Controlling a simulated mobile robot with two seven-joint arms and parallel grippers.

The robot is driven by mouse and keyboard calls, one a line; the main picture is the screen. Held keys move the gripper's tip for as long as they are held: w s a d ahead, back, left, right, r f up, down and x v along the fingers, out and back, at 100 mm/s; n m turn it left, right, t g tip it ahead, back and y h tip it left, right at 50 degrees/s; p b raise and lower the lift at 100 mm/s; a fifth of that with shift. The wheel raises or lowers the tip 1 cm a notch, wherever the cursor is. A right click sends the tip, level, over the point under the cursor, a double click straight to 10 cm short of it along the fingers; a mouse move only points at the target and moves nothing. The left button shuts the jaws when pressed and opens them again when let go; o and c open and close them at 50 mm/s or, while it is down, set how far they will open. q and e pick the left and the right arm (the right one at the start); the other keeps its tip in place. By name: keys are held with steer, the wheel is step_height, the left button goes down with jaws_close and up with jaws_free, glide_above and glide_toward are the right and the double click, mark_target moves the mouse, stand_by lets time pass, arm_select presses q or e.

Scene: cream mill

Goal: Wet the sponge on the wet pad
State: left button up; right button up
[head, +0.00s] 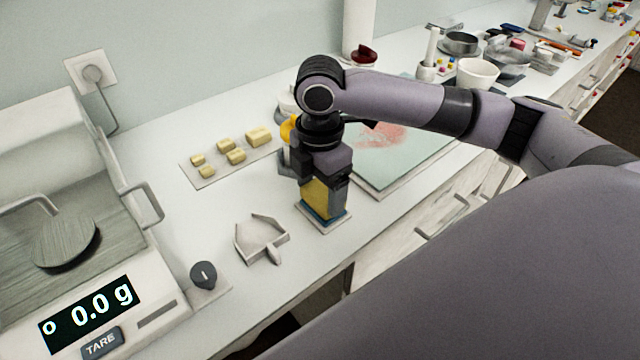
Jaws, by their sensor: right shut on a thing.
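The yellow sponge (317,199) stands upright in my right gripper (322,190), which points straight down and is shut on it. Directly below is the wet pad (326,223), a small blue square with a pale rim near the front edge of the counter. The sponge's lower end is at the pad's surface and seems to touch it, though a thin gap cannot be ruled out. The gripper hides part of the sponge, and sponge and gripper cover much of the pad. My left gripper is not in view.
A white scoop-like tray (262,243) lies left of the pad, near a dark knob (204,274). Behind are yellow blocks on a board (205,181). A scale (118,310) reading 0.0 g stands left. A pale green board (415,165) with a red smear lies right.

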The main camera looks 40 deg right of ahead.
mark_target(313, 196)
steer(key=shift+f, duration=0.4)
stand_by(1.1)
steer(key=shift+r, duration=3.55)
steer(key=m, duration=0.2)
steer(key=a+f+m, duration=0.1)
steer(key=m, duration=0.2)
steer(key=shift+a+f+m, duration=0.15)
steer(key=shift+f+m, duration=0.1)
steer(key=shift+m, duration=0.05)
steer(key=m, duration=0.2)
steer(key=a+f+m, duration=0.1)
steer(key=m, duration=0.3)
steer(key=f+m, duration=0.1)
steer(key=m, duration=0.1)
steer(key=a+m, duration=0.1)
steer(key=m, duration=0.1)
steer(key=shift+f, duration=0.2)
steer(key=m, duration=0.2)
steer(key=shift+a+f+m, duration=0.3)
steer(key=shift+f+m, duration=0.1)
steer(key=shift+m, duration=0.2)
